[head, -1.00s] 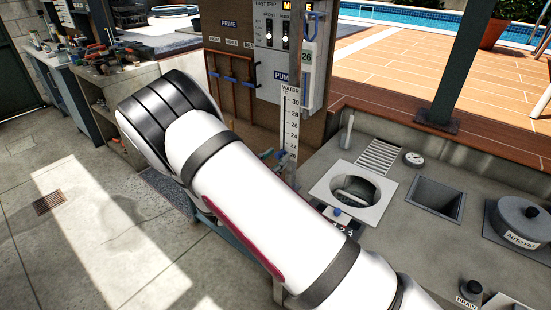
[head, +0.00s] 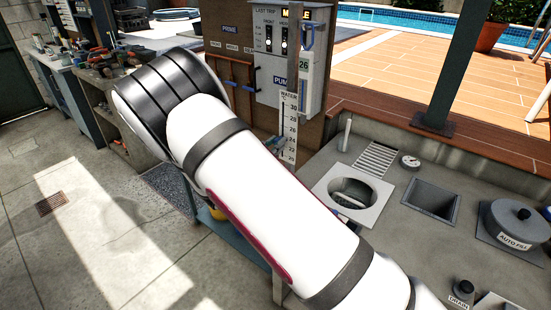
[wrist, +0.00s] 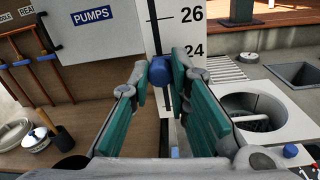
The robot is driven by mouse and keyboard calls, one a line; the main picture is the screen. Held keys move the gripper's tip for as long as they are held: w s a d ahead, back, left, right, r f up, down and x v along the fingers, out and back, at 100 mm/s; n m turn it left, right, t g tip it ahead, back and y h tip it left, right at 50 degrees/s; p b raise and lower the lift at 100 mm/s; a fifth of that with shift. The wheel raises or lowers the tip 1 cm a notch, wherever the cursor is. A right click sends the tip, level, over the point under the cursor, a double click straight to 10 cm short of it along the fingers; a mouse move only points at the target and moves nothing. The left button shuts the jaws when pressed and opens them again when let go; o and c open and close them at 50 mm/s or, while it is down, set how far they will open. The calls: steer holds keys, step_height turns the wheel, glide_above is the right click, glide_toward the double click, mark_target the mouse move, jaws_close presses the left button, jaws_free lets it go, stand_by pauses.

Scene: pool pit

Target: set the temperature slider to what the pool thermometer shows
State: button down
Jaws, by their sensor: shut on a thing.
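The temperature slider is a tall white scale board (head: 291,110) marked WATER, with numbers from 30 at the top down to 20. In the wrist view, its blue knob (wrist: 160,71) sits on a dark vertical slot, a little below the 24 mark as seen from here. My gripper (wrist: 160,74) is shut on this knob, with a teal-padded finger on either side. A small round white dial (head: 410,161) lies on the grey deck at the right; its reading is too small to make out. In the head view my arm hides most of my gripper and the knob.
A grey PUMPS cabinet (wrist: 95,28) is above left of the scale, with a green 26 on it in the head view. Orange-brown pipes (wrist: 38,60) run at left.

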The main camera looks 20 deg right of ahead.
mark_target(283, 126)
step_height(283, 126, up, 4)
steer(key=shift+r+p, duration=0.15)
steer(key=shift+p, duration=0.2)
steer(key=c, duration=1.5)
jaws_free()
steer(key=shift+a, duration=0.1)
steer(key=v, duration=1.2)
steer(key=shift+s, duration=0.1)
